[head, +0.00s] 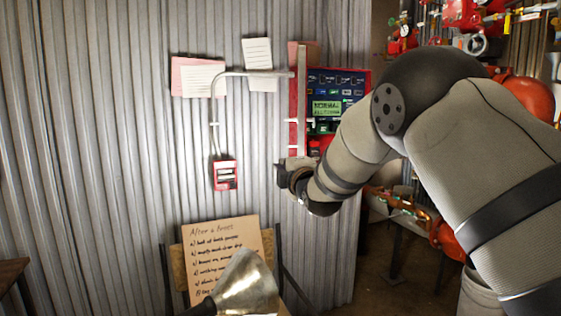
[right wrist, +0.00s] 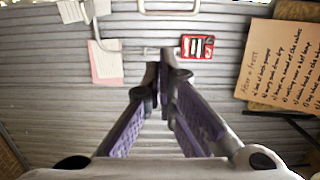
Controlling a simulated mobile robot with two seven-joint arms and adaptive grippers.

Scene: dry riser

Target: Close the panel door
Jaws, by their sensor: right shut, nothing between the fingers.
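The red alarm panel (head: 358,78) hangs on the corrugated wall, with a dark blue face and a lit green display. A pale upright strip (head: 301,100) at its left edge looks like the panel door, swung open and seen nearly edge-on. My right gripper (head: 283,174) is at the strip's lower end, left of the panel; I cannot tell whether it touches. In the right wrist view its fingers (right wrist: 164,62) are shut and empty. A pale U-shaped bar (right wrist: 168,11) shows at the top edge there, possibly a handle.
A small red box (head: 224,175) and its conduit (head: 250,73) sit on the wall left of the panel, with papers (head: 203,80) around. A handwritten board (head: 228,245) stands below, behind a metal cone-shaped thing (head: 247,284). Red pipework (head: 470,15) is at the right.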

